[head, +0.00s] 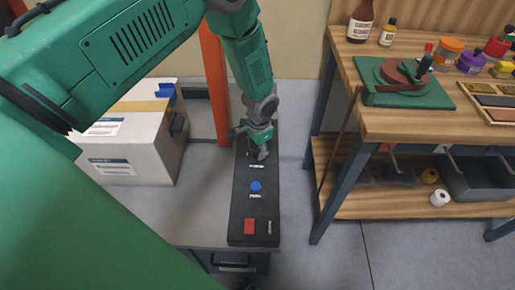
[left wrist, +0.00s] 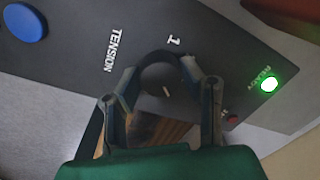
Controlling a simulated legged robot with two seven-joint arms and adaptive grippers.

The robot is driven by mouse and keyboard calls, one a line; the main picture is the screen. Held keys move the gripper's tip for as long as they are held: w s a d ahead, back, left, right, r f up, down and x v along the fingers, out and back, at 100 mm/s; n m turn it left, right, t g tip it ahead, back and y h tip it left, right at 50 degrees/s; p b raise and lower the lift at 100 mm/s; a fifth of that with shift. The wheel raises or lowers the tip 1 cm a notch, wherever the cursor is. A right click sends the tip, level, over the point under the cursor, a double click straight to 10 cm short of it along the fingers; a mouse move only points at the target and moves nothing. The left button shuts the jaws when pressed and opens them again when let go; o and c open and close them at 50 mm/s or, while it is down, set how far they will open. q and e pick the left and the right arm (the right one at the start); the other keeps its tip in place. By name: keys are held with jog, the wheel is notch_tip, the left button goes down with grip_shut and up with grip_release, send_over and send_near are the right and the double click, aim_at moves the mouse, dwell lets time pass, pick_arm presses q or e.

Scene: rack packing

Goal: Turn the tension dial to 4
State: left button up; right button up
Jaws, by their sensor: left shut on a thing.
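My left gripper (head: 262,153) reaches down onto the panel's far part. In the left wrist view my left gripper (left wrist: 162,72) is shut around the dark round tension dial (left wrist: 160,76), a finger on either side. A short pale mark (left wrist: 166,91) shows on the dial. The printed word TENSION (left wrist: 112,50) and the numeral 1 (left wrist: 173,41) are beside it. Other numerals are not visible. My right gripper is out of view.
A green READY lamp (left wrist: 268,85) is lit on the panel, near a small red part (left wrist: 232,118). A cardboard box (head: 130,150) stands left of the panel, by an orange post (head: 214,85). A wooden workbench (head: 400,123) with bottles and jars stands at right.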

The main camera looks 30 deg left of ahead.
aim_at(259, 150)
pick_arm(q)
jog(key=shift+w+r+m, duration=0.15)
jog(key=shift+w+m, duration=0.15)
jog(key=o, duration=1.1)
jog(key=shift+o, duration=0.2)
jog(key=shift+s, duration=0.1)
notch_tip(259, 150, up, 12)
jog(key=shift+d+f, duration=0.25)
jog(key=shift+d, duration=0.1)
jog(key=shift+s+f, duration=0.1)
jog(key=shift+s, duration=0.05)
